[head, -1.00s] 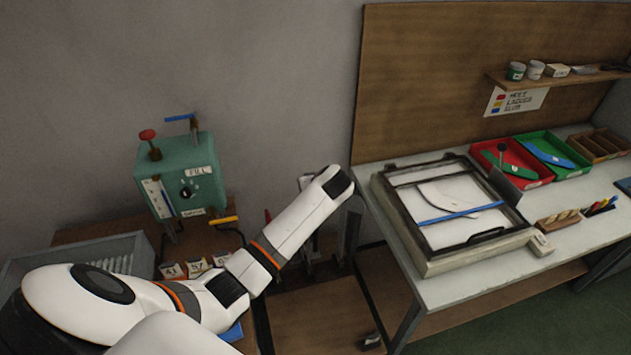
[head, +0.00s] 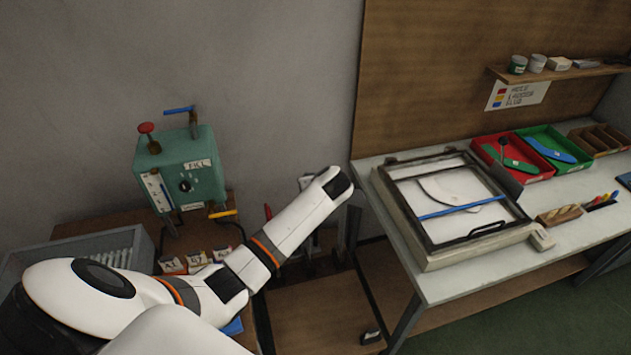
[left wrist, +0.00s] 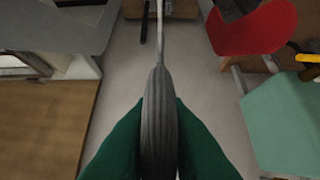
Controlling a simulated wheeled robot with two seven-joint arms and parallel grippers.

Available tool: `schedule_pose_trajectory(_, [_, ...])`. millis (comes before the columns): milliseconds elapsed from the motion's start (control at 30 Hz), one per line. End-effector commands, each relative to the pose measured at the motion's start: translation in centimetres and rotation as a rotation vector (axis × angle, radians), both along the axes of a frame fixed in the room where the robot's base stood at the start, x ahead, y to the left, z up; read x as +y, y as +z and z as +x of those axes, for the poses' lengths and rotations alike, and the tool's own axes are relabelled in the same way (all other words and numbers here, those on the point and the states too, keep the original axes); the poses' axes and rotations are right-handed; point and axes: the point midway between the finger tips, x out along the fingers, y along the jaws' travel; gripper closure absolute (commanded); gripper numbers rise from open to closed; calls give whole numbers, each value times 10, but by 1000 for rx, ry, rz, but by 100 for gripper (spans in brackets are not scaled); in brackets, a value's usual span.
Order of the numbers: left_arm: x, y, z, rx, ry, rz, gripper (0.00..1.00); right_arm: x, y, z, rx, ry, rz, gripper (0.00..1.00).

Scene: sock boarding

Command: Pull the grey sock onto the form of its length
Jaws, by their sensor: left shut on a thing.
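In the left wrist view the two dark green fingers of my left gripper (left wrist: 159,106) are closed on a ribbed grey sock (left wrist: 158,135). The sock runs lengthwise between the fingers and narrows away from them. A thin pale grey strip (left wrist: 160,30) continues from its far end; I cannot tell whether this is more sock or the edge of a form. In the head view my left forearm reaches in from the left and hides the gripper and the sock. My right gripper is in neither view.
A teal machine (head: 190,172) with levers stands at the left behind my arm, beside a grey crate (head: 148,240) and several numbered cards (head: 196,258). A red rounded piece (left wrist: 250,27) shows in the wrist view. At right is a white table (head: 440,285) with a framed panel (head: 470,246).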

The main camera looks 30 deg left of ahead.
Motion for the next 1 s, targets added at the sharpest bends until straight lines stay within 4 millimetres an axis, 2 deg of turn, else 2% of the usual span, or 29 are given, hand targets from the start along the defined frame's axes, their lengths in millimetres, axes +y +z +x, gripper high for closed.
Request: schedule_pose_trajectory(1000, [0, -26, 0, 0, 0, 0, 99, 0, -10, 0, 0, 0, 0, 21])
